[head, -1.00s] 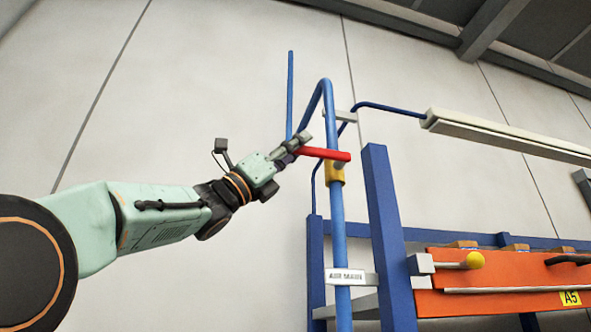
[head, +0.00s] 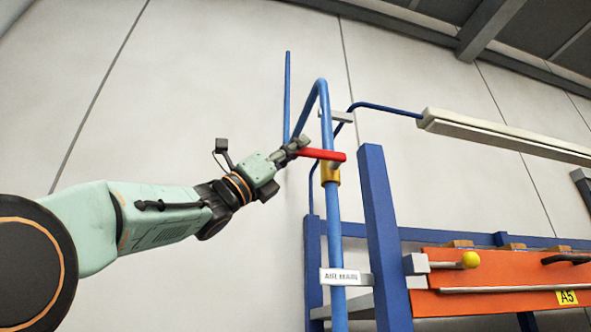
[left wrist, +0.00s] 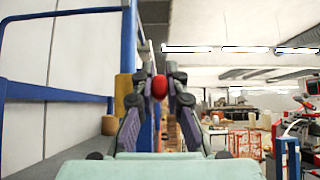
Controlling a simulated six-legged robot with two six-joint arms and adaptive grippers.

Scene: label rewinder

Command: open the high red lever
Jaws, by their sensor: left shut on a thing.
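The red lever (head: 322,154) sits high on the blue air pipe (head: 335,225), at a yellow valve body (head: 331,175). It points left across the pipe in the head view. My left gripper (head: 298,148) is at the lever's left end, shut on it. In the left wrist view, the lever's rounded red end (left wrist: 160,87) shows between the two fingers of my left gripper (left wrist: 160,95). The yellow valve body also shows there (left wrist: 124,92), left of the fingers. My right gripper is in neither view.
A white "AIR MAIN" label (head: 340,277) is on the pipe below the valve. A blue post (head: 386,240) stands just right of the pipe. An orange panel with a yellow knob (head: 470,259) is at the lower right.

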